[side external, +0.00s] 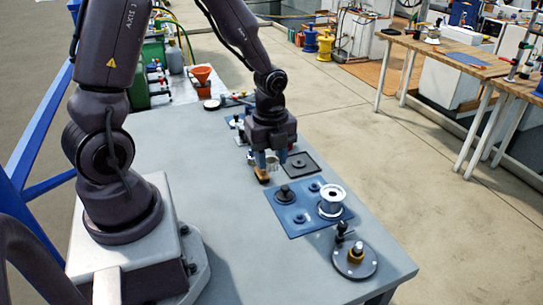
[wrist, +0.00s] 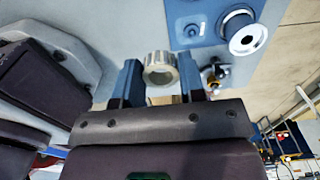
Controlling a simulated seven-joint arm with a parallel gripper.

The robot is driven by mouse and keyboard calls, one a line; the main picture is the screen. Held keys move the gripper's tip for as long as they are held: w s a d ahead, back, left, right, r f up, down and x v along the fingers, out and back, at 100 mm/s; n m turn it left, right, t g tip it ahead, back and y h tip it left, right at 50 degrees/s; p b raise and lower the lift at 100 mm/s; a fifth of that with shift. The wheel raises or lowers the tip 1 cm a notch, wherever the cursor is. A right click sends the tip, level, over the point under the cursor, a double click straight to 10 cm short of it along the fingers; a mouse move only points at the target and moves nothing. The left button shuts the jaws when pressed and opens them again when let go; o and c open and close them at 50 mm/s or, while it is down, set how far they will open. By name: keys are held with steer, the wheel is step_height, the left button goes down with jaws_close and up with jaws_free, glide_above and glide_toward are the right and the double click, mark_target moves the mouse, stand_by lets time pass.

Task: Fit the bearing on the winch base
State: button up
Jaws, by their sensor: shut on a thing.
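My gripper (side external: 268,160) is above the grey table, left of the blue mat. In the side view the bearing is small and partly hidden by the fingers. The winch base (side external: 355,258) is a round grey plate with an upright post and a brass-coloured part, at the table's near right. It shows in the wrist view (wrist: 214,76), right of the fingers. The bearing is well apart from it.
The blue mat (side external: 300,227) holds a silver drum (side external: 332,203) and dark round parts (side external: 285,196). A dark square tray (side external: 300,164) lies right of my gripper. A brown-handled item (side external: 262,175) is just below the fingers.

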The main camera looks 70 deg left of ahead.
steer(key=shift+r, duration=1.4)
steer(key=shift+m, duration=0.3)
steer(key=w+d+f, duration=0.2)
steer(key=w+d, duration=0.1)
steer(key=d, duration=0.3)
steer(key=w+d+f, duration=0.3)
steer(key=w+d, duration=0.1)
steer(key=d, duration=0.3)
steer(key=w+d+f, duration=0.2)
steer(key=w+d, duration=0.2)
steer(key=d, duration=0.2)
steer(key=shift+d+f, duration=0.25)
steer(key=shift+d, duration=0.1)
steer(key=shift+f, duration=1.5)
steer(key=shift+f, duration=1.65)
